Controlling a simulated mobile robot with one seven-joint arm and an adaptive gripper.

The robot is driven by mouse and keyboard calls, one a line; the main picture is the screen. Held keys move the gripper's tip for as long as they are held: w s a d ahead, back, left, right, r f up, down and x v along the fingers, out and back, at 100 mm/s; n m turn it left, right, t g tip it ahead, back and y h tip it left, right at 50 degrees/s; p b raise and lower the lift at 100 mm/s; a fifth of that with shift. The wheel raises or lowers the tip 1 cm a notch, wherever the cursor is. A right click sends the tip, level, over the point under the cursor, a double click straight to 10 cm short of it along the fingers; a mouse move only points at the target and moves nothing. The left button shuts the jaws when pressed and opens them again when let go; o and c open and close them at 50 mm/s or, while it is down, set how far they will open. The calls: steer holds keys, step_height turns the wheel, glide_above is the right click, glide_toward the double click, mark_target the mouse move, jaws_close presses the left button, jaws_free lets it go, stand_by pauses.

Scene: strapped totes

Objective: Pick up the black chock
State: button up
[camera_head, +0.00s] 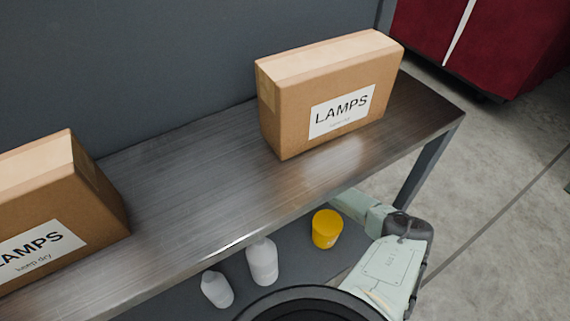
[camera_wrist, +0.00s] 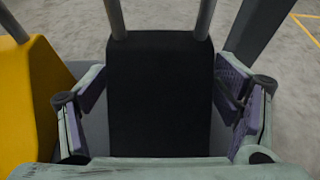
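The black chock (camera_wrist: 158,95) fills the middle of the wrist view as a dark, upright block. My gripper (camera_wrist: 160,112) has its two fingers spread, one on each side of the chock. The finger pads look close to its sides, and I cannot tell whether either touches. The chock's lower end is hidden behind my gripper's body. In the head view my arm reaches under the bench, and neither the gripper nor the chock shows there.
A yellow object (camera_wrist: 28,95) stands close left of my gripper; grey posts rise behind the chock. In the head view, a metal bench (camera_head: 200,190) bears LAMPS boxes (camera_head: 285,110). Below are a yellow tub (camera_head: 327,229) and white bottles (camera_head: 262,262). Open floor lies right.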

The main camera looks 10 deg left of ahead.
steer(key=c, duration=1.5)
steer(key=shift+r, duration=0.1)
steer(key=shift+c, duration=0.2)
